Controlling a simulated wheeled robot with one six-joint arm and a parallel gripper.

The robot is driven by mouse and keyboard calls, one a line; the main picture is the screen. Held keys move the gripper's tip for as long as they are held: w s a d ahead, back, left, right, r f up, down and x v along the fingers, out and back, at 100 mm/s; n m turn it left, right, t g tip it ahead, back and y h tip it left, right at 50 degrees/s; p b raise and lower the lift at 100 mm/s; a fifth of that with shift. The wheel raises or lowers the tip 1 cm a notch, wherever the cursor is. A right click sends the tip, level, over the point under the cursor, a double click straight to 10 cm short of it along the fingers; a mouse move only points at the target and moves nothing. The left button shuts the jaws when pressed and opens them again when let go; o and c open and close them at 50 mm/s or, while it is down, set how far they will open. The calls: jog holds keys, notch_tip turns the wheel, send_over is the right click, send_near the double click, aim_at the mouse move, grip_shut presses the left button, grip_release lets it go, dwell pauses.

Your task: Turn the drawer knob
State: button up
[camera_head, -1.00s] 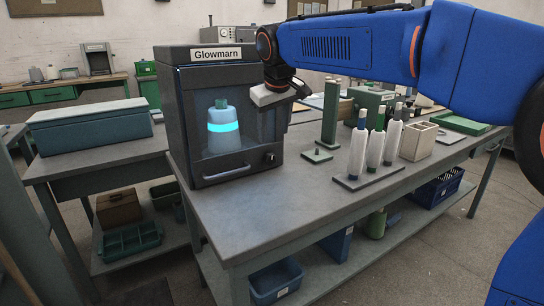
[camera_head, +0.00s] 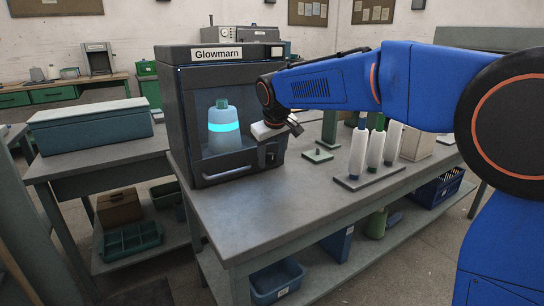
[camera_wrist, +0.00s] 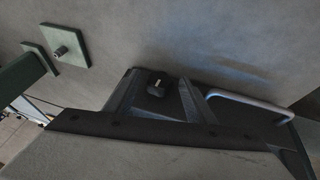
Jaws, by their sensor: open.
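The dark Glowmarn cabinet (camera_head: 178,120) stands on the grey bench. Its lower front is a drawer (camera_head: 212,179) with a bar handle, which also shows in the wrist view (camera_wrist: 250,103). The small black drawer knob (camera_wrist: 157,85) has a pale mark and sits beside the handle. In the head view my gripper (camera_head: 270,154) hangs at the cabinet's front right corner, over the knob's place, and hides most of it. My gripper is open with nothing in it. I cannot tell whether its fingers touch the knob.
A bottle with a glowing cyan band (camera_head: 223,128) stands inside the cabinet. White spools (camera_head: 358,152) stand on a dark base to the right. A green plate with a peg (camera_head: 317,155) lies nearer the cabinet. The bench front (camera_head: 250,215) is clear.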

jog(key=c, duration=1)
jog(key=shift+c, duration=0.2)
jog(key=y, duration=0.1)
jog(key=g+y, duration=0.2)
jog(key=shift+w+d+m, duration=0.3)
jog(key=shift+d+m, duration=0.1)
jog(key=y, duration=0.1)
jog(key=g+y, duration=0.1)
jog(key=m+g+y, duration=0.1)
jog(key=y, duration=0.1)
jog(key=shift+w+d+f, duration=0.15)
jog(key=shift+w+d, duration=0.05)
jog(key=shift+d, duration=0.1)
jog(key=shift+g, duration=0.4)
jog(key=o, duration=1)
